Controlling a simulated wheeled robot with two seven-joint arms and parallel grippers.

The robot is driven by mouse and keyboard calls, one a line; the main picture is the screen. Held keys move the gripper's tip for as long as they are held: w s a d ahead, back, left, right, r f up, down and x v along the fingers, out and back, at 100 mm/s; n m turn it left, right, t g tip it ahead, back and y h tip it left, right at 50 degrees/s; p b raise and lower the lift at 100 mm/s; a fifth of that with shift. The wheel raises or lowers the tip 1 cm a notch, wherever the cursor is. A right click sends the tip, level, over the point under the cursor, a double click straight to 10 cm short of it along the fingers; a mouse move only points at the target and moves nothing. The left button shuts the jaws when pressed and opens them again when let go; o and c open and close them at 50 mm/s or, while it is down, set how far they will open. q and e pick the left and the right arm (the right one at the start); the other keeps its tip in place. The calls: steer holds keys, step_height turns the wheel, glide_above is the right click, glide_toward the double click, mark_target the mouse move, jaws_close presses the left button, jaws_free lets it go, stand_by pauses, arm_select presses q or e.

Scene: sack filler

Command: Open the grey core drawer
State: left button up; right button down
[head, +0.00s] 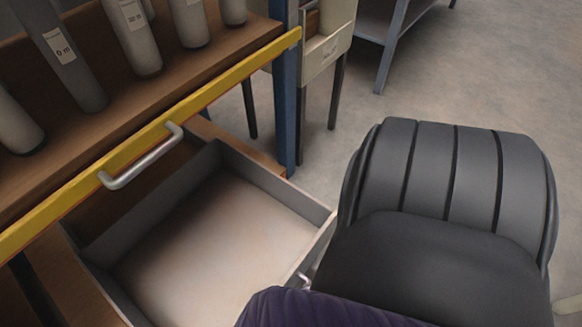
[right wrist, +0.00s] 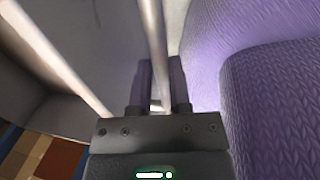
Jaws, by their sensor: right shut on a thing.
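The grey drawer (head: 230,160) stands pulled out under the wooden unit, with its empty pale floor showing. Part of its silver handle (head: 308,277) shows at the drawer's near right side in the head view. My right gripper is not visible in the head view. My left gripper is in neither view.
A yellow rail (head: 225,82) with another silver handle (head: 143,158) runs above the drawer. Several labelled grey cylinders (head: 130,35) stand on the wooden shelf.

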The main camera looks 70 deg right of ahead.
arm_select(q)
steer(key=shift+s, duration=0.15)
arm_select(e)
steer(key=shift+s, duration=0.2)
steer(key=c, duration=0.6)
jaws_free()
arm_select(q)
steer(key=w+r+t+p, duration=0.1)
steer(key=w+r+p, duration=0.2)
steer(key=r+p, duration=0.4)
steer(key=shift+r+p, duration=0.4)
steer(key=shift+p, duration=0.55)
arm_select(e)
steer(key=r, duration=0.3)
steer(key=s+r, duration=0.1)
steer(key=r, duration=0.5)
steer(key=shift+s+a+r, duration=0.2)
steer(key=shift+s+r, duration=0.15)
steer(key=shift+s, duration=0.05)
